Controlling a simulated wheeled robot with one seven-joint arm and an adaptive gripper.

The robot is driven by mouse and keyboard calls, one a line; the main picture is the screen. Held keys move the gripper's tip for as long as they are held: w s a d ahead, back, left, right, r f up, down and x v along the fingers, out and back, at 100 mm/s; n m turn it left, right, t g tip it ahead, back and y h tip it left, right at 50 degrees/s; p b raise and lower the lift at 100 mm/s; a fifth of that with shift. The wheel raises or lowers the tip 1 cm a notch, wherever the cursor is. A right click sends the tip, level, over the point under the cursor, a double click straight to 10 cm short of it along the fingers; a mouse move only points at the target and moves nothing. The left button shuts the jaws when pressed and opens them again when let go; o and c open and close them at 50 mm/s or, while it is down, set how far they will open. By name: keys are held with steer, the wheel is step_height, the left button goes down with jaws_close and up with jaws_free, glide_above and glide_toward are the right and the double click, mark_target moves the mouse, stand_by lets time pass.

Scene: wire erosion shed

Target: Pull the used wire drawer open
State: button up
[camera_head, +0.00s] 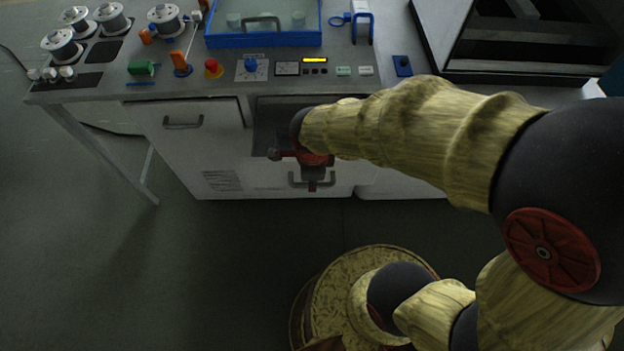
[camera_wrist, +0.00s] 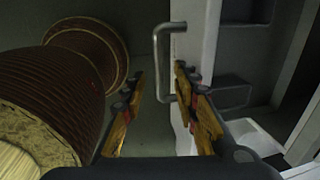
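The used wire drawer (camera_head: 265,178) is a pale front low in the machine cabinet, below a dark recess. Its grey bar handle (camera_head: 292,181) is partly hidden by my gripper (camera_head: 312,178), which reaches down in front of it. In the wrist view the handle (camera_wrist: 159,50) stands out from the pale drawer front (camera_wrist: 194,40). My gripper (camera_wrist: 158,80) is open there, with one finger on each side of the handle's line. The fingers are not closed on the bar. I cannot tell whether either finger touches it.
A cabinet door (camera_head: 205,145) with its own handle (camera_head: 183,123) is left of the drawer. The worktop above carries wire spools (camera_head: 60,44), a red knob (camera_head: 213,68) and a blue-framed tank (camera_head: 262,39). The floor (camera_head: 220,270) in front is clear on the left.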

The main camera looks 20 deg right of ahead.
step_height(320, 180, up, 8)
steer(key=s, duration=0.1)
steer(key=shift+s+a, duration=0.2)
steer(key=shift+s, duration=0.05)
stand_by(0.4)
steer(key=s+d+r+n+t, duration=0.1)
steer(key=s+d+r+n, duration=0.1)
steer(key=r+n, duration=0.5)
steer(key=s+d+r+n+t, duration=0.2)
steer(key=r+n, duration=0.5)
steer(key=n, duration=0.7)
steer(key=s+d, duration=0.1)
steer(key=s, duration=0.1)
steer(key=shift+s+r+t+y, duration=0.2)
steer(key=shift+s+t+y, duration=0.1)
steer(key=shift+s, duration=0.1)
steer(key=shift+d, duration=0.1)
